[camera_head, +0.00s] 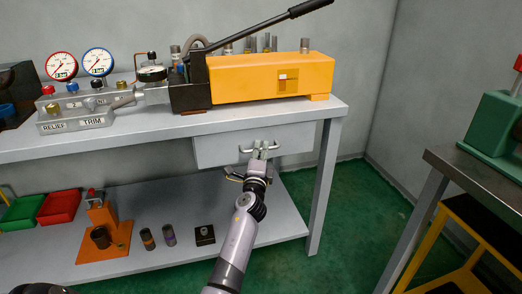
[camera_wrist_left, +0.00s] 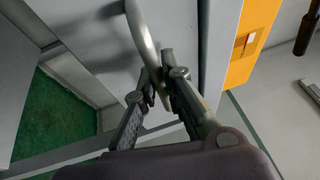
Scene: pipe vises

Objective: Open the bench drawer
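The bench drawer (camera_head: 222,151) is a light grey box under the right part of the bench top. My left gripper (camera_head: 261,148) reaches up to the middle of this handle. In the left wrist view the curved handle (camera_wrist_left: 139,27) passes between the two fingertips of the left gripper (camera_wrist_left: 158,75). The fingers are close together on the bar and look shut on it. They hide part of the handle. My right gripper is not in view.
The lower shelf (camera_head: 190,192) holds red and green bins, an orange vise (camera_head: 104,236) and small cylinders. Another table (camera_head: 480,172) stands at right, with green floor between.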

